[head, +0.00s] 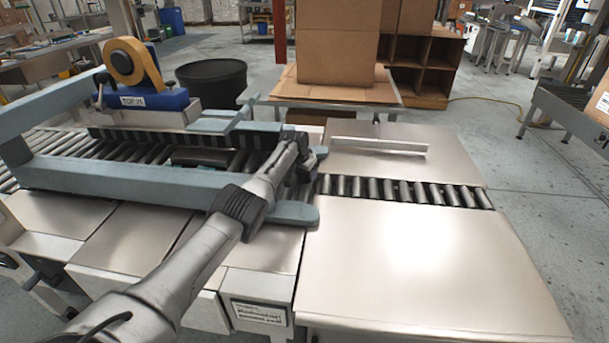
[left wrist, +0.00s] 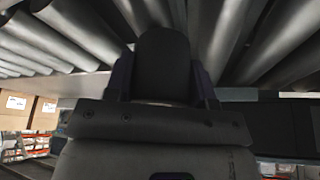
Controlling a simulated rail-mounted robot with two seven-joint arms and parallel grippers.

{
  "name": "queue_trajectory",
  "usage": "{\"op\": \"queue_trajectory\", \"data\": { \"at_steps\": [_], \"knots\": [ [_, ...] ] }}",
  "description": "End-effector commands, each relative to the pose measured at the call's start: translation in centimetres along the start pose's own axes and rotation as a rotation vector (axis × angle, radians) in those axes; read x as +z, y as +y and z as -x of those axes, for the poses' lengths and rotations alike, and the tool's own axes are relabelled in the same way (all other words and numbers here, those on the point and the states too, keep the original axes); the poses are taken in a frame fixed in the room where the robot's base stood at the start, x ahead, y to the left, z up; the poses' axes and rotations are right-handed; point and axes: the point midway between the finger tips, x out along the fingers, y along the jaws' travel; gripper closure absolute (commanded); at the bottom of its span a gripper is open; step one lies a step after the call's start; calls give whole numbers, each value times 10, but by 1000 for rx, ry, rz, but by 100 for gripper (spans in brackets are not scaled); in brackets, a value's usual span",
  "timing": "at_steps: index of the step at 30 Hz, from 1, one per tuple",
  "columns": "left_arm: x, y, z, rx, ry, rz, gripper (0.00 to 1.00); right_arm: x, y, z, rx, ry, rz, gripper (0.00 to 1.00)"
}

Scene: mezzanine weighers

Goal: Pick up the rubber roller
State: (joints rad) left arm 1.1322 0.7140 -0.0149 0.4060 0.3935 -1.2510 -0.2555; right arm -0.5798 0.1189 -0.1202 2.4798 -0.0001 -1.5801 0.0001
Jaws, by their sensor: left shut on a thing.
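My left gripper (head: 304,168) is at the right end of the pale blue machine frame (head: 120,178), by the metal roller conveyor. Its fingers are hard to make out in the head view. In the left wrist view the gripper (left wrist: 163,80) is shut on a dark, rounded thing (left wrist: 165,60) between its two fingers. This looks like the rubber roller, seen end-on and very dark, so its full shape is hidden. I cannot pick the roller out clearly in the head view. My right gripper is not in view.
Metal conveyor rollers (head: 400,191) run between flat steel plates (head: 430,260); rollers (left wrist: 40,45) also show close in the left wrist view. A tape dispenser (head: 135,70) sits on the frame. A cardboard box (head: 336,45) stands behind. The front right plate is clear.

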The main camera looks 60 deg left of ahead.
Motion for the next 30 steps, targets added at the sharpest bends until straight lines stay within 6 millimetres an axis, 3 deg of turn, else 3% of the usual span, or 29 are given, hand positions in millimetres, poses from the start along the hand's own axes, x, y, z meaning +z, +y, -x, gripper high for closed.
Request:
{"op": "queue_trajectory", "data": {
  "at_steps": [6, 19, 30],
  "knots": [
    [0, 0, 0, 0, 0, 0, 76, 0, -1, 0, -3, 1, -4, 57],
    [-3, 0, 8, 0, 1, 0, 76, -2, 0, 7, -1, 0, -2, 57],
    [-16, 2, 46, -3, 0, -1, 76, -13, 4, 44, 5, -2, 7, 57]
  ]
}}
